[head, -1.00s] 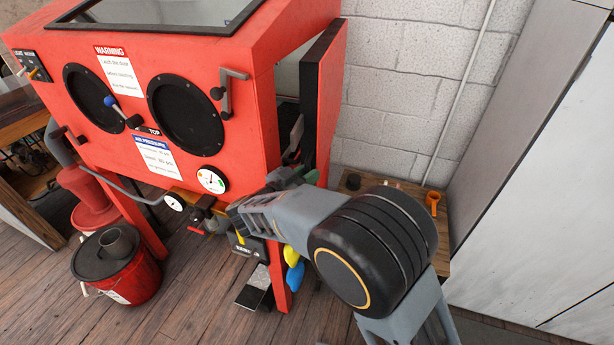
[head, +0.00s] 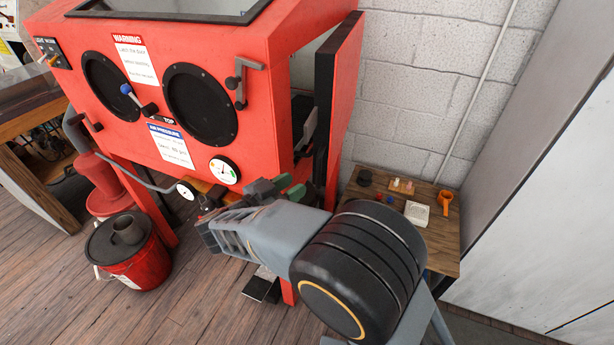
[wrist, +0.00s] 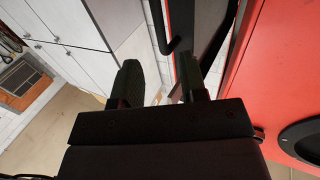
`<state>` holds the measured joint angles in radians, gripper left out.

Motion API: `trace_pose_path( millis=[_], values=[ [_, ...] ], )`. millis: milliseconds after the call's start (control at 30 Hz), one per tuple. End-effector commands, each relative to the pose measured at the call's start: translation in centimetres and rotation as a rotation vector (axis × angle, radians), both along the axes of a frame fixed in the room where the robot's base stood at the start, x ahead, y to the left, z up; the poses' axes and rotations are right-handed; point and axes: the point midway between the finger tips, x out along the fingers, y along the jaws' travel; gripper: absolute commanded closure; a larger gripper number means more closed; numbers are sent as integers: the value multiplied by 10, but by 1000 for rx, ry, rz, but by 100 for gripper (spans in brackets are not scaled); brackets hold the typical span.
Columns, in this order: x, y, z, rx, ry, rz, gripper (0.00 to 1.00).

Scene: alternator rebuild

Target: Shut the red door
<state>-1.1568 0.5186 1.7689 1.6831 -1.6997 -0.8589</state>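The red door (head: 346,100) is on the right side of the red cabinet (head: 210,165) and stands open, with a dark gap between it and the cabinet. Its dark inner edge faces the head camera. My gripper (head: 288,188) is low in front of the cabinet's right corner, near the door's lower end. In the wrist view, my gripper (wrist: 160,86) has its two dark green fingers apart, with nothing clearly held. The door's thin red face (wrist: 172,18) and a black bar handle (wrist: 158,28) show just beyond the fingers. Whether a finger touches the door cannot be told.
A small wooden table (head: 440,252) with small parts and an orange item (head: 444,200) stands right of the door by the block wall. A red bucket (head: 135,270) is on the floor at left. Wooden floor in front is partly clear.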

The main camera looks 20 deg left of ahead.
Motion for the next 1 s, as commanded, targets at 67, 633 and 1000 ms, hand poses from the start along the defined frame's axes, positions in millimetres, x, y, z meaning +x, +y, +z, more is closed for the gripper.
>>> trace_pose_path(
  millis=[67, 633, 1000],
  values=[
    [-12, 9, 0, 1, -1, 4, 61],
    [-39, 26, 0, 0, 0, 0, 61],
    [-14, 38, -1, 87, -2, 168, 87]
  ],
)
